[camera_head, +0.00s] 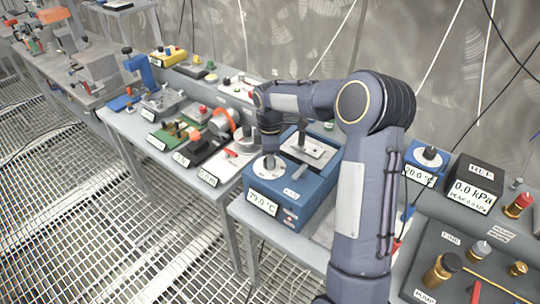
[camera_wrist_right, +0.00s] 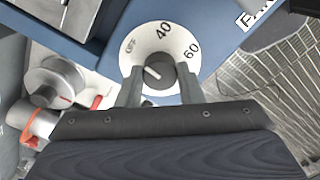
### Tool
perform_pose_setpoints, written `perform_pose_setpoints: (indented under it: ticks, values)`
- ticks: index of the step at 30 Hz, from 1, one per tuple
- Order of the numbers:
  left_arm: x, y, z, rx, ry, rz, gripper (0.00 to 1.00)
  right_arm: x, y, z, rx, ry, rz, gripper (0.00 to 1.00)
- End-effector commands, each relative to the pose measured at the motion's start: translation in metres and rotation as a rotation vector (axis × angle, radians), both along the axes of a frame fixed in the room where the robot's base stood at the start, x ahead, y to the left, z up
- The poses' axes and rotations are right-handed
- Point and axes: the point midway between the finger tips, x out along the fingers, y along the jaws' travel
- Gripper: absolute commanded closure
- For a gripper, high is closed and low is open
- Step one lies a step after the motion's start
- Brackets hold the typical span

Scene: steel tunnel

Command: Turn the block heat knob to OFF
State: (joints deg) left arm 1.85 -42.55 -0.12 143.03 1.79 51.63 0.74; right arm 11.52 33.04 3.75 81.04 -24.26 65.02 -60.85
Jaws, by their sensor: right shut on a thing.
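The blue block heater (camera_head: 316,196) stands on the grey bench in the head view, with a display (camera_head: 262,203) that seems to read 79.0 °C. Its white dial (camera_head: 267,168) also shows in the right wrist view (camera_wrist_right: 186,42), with OFF at upper left, 40 at the top and 60 at right. The dark block heat knob (camera_wrist_right: 160,67) sits in the dial's middle. Its white pointer line slants to the upper left, roughly towards OFF. My right gripper (camera_wrist_right: 159,84) is shut on the knob, one finger on each side. My left gripper is not in view.
A blue device with a knob (camera_head: 430,155) and a black kPa gauge box (camera_head: 475,185) stand to the right. Several small devices, including a green board (camera_head: 180,133), line the left bench. The grated floor (camera_head: 100,235) in front is clear.

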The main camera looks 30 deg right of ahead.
Motion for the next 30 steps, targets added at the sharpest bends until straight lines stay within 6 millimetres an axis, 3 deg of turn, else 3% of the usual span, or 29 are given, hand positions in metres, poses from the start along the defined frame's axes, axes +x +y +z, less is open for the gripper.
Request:
perform_pose_setpoints:
  ticks: [23, 24, 28, 30]
  values:
    - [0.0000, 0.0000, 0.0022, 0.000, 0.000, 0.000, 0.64, 0.0014, -0.0006, 0.0016, -0.002, -0.006, 0.102, 0.89]
    - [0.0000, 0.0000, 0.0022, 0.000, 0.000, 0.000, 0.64, 0.0014, -0.0006, 0.0017, -0.002, -0.006, 0.102, 0.63]
    - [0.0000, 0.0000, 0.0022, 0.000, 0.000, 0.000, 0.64, 0.0010, -0.0004, 0.0012, -0.002, -0.004, 0.101, 0.46]
    - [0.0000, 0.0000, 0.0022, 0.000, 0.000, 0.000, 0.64, 0.0008, -0.0003, 0.0009, -0.001, -0.003, 0.101, 0.45]
